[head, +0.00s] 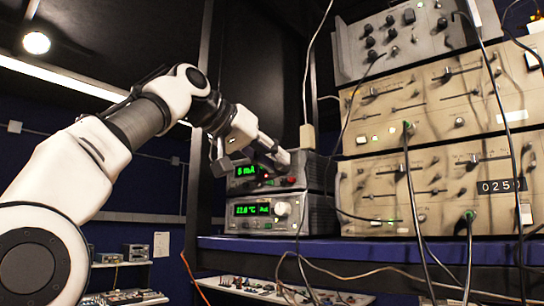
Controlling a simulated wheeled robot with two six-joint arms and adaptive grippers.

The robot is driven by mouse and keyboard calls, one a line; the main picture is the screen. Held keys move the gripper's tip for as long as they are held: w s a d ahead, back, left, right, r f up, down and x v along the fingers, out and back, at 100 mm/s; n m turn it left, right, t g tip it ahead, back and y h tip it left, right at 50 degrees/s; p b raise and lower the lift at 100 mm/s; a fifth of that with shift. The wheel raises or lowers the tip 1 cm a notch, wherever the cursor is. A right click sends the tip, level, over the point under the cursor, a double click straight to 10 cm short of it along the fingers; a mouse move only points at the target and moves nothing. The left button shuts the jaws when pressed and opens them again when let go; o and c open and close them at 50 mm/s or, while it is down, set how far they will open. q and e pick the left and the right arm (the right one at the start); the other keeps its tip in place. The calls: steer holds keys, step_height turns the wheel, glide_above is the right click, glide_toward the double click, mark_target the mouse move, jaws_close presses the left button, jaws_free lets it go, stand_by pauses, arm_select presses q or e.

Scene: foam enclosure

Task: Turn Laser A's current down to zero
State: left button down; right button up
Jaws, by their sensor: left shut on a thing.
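The upper small instrument (311,176) has a green display (245,171) that seems to read 8 mA, though the small digit could be a 0. My left arm comes in from the left, and my left gripper (281,158) is at the right part of this instrument's front. It is shut on what appears to be the current knob, which the fingers mostly hide. No label naming Laser A can be read. My right gripper is not in view.
A second instrument (318,216) sits directly below, with a green display reading about 11.0 °C and a white knob (283,209). Large beige rack units (440,190) with cables stand close on the right, on a blue shelf edge (370,243). Cables hang in front.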

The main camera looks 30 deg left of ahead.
arm_select(q)
steer(key=shift+a+f+n+h, duration=0.1)
steer(key=shift+a+n+h, duration=0.05)
steer(key=shift+n+h, duration=0.7)
steer(key=shift+a+f+n+t+h+b, duration=0.1)
steer(key=shift+n+t+h+b, duration=0.35)
steer(key=shift+n, duration=0.7)
steer(key=n+b, duration=0.1)
steer(key=n+h+b, duration=0.1)
steer(key=n, duration=0.1)
steer(key=shift+f+t+h, duration=0.15)
steer(key=shift+t+h, duration=0.1)
steer(key=shift+h, duration=0.05)
steer(key=shift+a+n+b, duration=0.1)
steer(key=shift+n+b, duration=0.45)
steer(key=shift+n, duration=0.25)
steer(key=c, duration=1.2)
jaws_free()
steer(key=shift+o, duration=1.3)
steer(key=shift+w, duration=0.3)
